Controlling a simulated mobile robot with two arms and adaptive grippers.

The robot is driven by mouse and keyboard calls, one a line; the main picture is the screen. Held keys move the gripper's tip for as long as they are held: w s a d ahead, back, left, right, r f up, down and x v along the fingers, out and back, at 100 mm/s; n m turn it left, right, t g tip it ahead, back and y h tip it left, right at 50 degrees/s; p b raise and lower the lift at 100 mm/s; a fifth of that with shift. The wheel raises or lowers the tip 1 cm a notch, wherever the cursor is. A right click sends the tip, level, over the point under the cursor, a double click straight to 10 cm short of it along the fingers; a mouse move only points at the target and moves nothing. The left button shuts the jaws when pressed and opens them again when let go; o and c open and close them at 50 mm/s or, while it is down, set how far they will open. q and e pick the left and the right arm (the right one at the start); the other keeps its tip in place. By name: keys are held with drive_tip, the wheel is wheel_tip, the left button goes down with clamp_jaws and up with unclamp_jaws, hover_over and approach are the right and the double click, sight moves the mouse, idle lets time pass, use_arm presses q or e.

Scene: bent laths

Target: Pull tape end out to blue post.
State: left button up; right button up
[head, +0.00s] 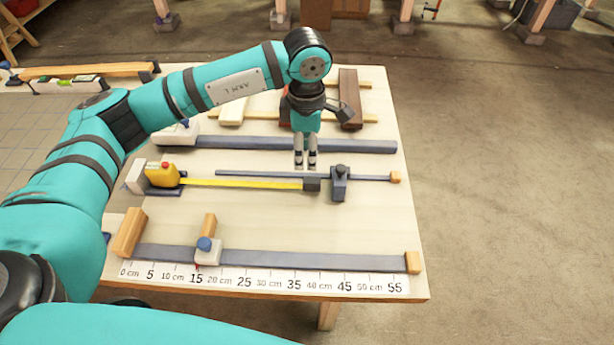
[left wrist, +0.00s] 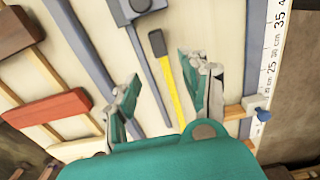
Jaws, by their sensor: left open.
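A yellow tape measure (head: 163,175) with a red button sits at the left of the table. Its yellow tape (head: 240,183) is drawn out to the right, and its dark tape end (head: 311,184) lies just left of the dark blue-grey post (head: 339,187), with a small gap. My left gripper (head: 305,166) is open and empty, pointing down near the tape end. In the left wrist view the gripper (left wrist: 164,72) has its fingers spread, with the yellow tape (left wrist: 174,95) and the tape end (left wrist: 157,42) between and beyond them. My right gripper is out of view.
The post sits on a thin rail (head: 250,175) ending in an orange block (head: 395,177). Grey bars lie behind (head: 300,144) and in front (head: 320,260). A white stop with a blue knob (head: 207,245) stands by the scale (head: 270,281). Wooden blocks stand behind.

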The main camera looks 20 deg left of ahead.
sight(307, 180)
use_arm(q)
wheel_tip(307, 180, down, 11)
drive_tip(key=shift+r+p, duration=0.2)
drive_tip(key=shift+p, duration=0.65)
clamp_jaws()
